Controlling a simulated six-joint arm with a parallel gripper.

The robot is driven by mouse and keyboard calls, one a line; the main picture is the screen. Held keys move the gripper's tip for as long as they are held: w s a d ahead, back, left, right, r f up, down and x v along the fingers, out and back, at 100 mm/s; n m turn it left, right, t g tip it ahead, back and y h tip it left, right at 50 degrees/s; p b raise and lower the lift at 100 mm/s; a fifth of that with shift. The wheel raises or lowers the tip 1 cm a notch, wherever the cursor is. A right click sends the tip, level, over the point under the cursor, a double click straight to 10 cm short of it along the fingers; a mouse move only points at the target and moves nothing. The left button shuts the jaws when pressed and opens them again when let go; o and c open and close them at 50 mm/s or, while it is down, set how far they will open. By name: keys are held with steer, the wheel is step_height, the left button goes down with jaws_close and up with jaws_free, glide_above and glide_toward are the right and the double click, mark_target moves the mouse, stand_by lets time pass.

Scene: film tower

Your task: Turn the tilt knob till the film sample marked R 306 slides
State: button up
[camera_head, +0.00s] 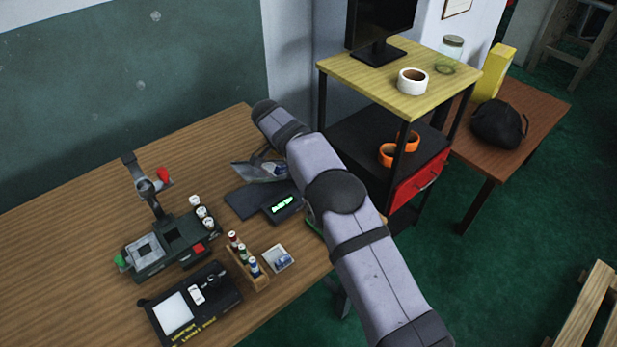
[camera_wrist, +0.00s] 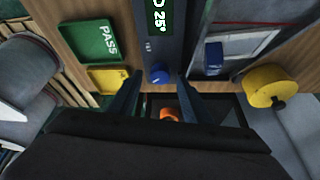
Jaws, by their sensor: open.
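A blue knob (camera_wrist: 160,73) sits on a dark unit below a green-lit display (camera_wrist: 159,17) that reads 25° in the wrist view. My gripper (camera_wrist: 159,79) is open, with one finger on each side of the knob; I cannot tell whether either finger touches it. The display also glows in the head view (camera_head: 282,204), where my arm hides the gripper. A blue block (camera_wrist: 212,58) sits on a grey plate right of the unit. In the head view a tilted grey plate (camera_head: 248,172) stands behind the display. No R 306 mark is readable.
A green PASS tray (camera_wrist: 93,40) and a yellow tray (camera_wrist: 107,79) lie left of the knob. An orange part (camera_wrist: 168,115) shows between the fingers, and a yellow spool (camera_wrist: 268,88) is to the right. A vial rack (camera_head: 247,267) stands on the wooden table (camera_head: 60,260).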

steer(key=v, duration=0.6)
stand_by(0.9)
steer(key=s+d+r+n+g+y+p, duration=0.1)
steer(key=s+d+r+n+p, duration=0.15)
steer(key=s+d, duration=0.4)
steer(key=s+d+r+n+g+y+p, duration=0.1)
steer(key=s+d+r+n, duration=0.25)
steer(key=d, duration=0.55)
steer(key=s+d+f+n+y+p, duration=0.1)
steer(key=s+d, duration=0.3)
steer(key=s, duration=0.7)
steer(key=s+d+f+n+p, duration=0.1)
steer(key=s+d+n+p, duration=0.1)
steer(key=s, duration=0.9)
steer(key=shift+s+d+f+n+g+y+p, duration=0.15)
steer(key=shift+s+d+n+g+y+p, duration=0.2)
steer(key=shift+d+n, duration=0.65)
